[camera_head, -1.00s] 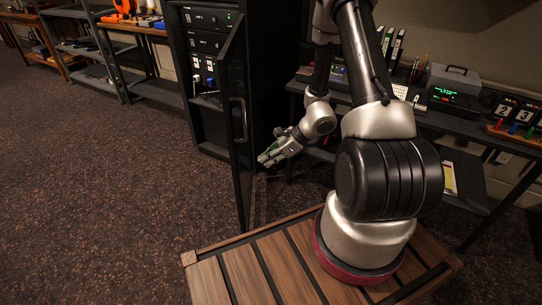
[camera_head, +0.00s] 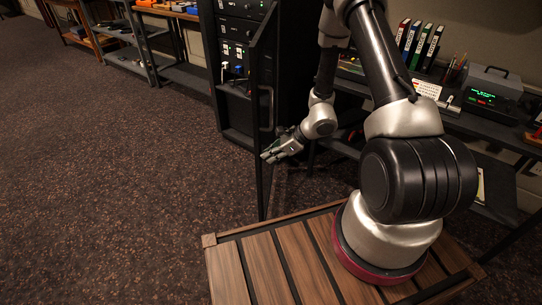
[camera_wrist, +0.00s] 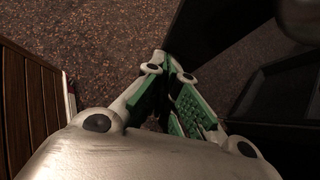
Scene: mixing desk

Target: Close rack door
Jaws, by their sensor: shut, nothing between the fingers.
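The black rack (camera_head: 236,88) stands at the upper middle of the head view, with lit equipment panels (camera_head: 240,30) inside. Its door (camera_head: 258,120) stands open, swung out toward my base and seen nearly edge-on, with a bar handle (camera_head: 267,108). My gripper (camera_head: 268,157) is shut and empty, close to the right side of the door near its lower half. I cannot tell whether it touches the door. In the wrist view my fingers (camera_wrist: 168,62) come together at the tips, with a dark panel at the upper right.
My wooden-slatted base (camera_head: 300,255) is just below the door's lower end. A desk (camera_head: 470,125) with binders (camera_head: 418,42) and a grey device (camera_head: 492,90) stands at the right. Shelves (camera_head: 150,45) line the wall at upper left. The carpet (camera_head: 110,170) at left is clear.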

